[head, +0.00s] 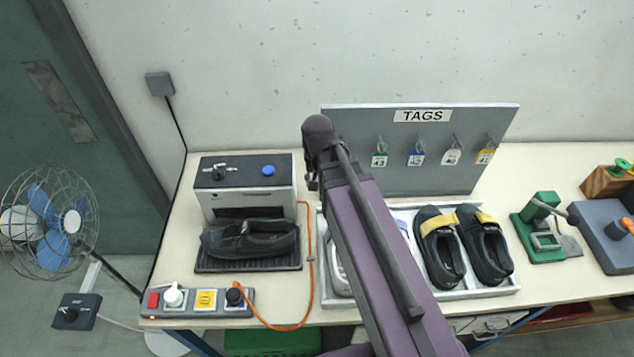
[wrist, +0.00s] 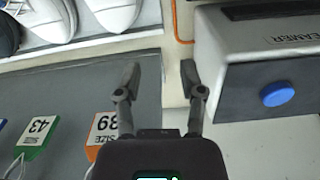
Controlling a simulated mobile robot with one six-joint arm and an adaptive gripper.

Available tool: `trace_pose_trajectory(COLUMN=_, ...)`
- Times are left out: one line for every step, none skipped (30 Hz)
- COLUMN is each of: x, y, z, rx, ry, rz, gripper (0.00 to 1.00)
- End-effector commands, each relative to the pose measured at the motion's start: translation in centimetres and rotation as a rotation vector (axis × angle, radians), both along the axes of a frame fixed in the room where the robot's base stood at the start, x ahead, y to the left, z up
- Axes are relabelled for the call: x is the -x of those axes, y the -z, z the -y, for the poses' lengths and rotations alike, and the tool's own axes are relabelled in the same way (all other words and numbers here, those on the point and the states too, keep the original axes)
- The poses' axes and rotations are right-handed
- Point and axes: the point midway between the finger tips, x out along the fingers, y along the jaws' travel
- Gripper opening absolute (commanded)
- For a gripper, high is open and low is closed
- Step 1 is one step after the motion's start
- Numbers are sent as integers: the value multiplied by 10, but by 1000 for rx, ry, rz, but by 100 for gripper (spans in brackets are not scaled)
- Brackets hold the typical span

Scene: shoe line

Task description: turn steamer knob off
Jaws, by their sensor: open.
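The steamer (head: 248,197) is a grey box with a dark top panel at the left of the bench. Its knob (head: 219,171), dark with a pale bar, sits on the left of that panel, with a blue button (head: 268,170) to its right. In the wrist view part of the steamer (wrist: 255,50) shows at the right with the blue button (wrist: 278,94); the knob is out of that view. My gripper (wrist: 160,78) is open and empty, above the gap between steamer and tag board. In the head view my arm mostly hides it.
A black shoe (head: 250,240) lies on a dark tray before the steamer. The tag board (head: 360,120) stands to its right. A power strip (head: 215,311) with an orange cord (head: 311,270) lies in front. A fan (head: 45,225) stands left of the bench.

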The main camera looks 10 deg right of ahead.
Motion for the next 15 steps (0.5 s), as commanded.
trace_pose_trajectory(x=0, y=0, z=0, rx=0, ry=0, rz=0, gripper=51)
trace_pose_trajectory(x=0, y=0, z=0, rx=0, ry=0, rz=0, gripper=51)
trace_pose_trajectory(x=0, y=0, z=0, rx=0, ry=0, rz=0, gripper=51)
trace_pose_trajectory(x=0, y=0, z=0, rx=0, ry=0, rz=0, gripper=51)
trace_pose_trajectory(x=0, y=0, z=0, rx=0, ry=0, rz=0, gripper=51)
trace_pose_trajectory(x=0, y=0, z=0, rx=0, ry=0, rz=0, gripper=51)
trace_pose_trajectory(x=0, y=0, z=0, rx=0, ry=0, rz=0, gripper=51)
trace_pose_trajectory(x=0, y=0, z=0, rx=0, ry=0, rz=0, gripper=51)
trace_pose_trajectory(x=0, y=0, z=0, rx=0, ry=0, rz=0, gripper=51)
trace_pose_trajectory(x=0, y=0, z=0, rx=0, ry=0, rz=0, gripper=51)
trace_pose_trajectory(x=0, y=0, z=0, rx=0, ry=0, rz=0, gripper=51)
trace_pose_trajectory(x=-1, y=-1, z=-1, rx=0, ry=-1, rz=1, gripper=51)
trace_pose_trajectory(x=-1, y=-1, z=-1, rx=0, ry=-3, rz=2, gripper=51)
trace_pose_trajectory(x=-1, y=-2, z=-3, rx=0, ry=-6, rz=4, gripper=51)
trace_pose_trajectory(x=-2, y=-4, z=-5, rx=1, ry=-11, rz=7, gripper=51)
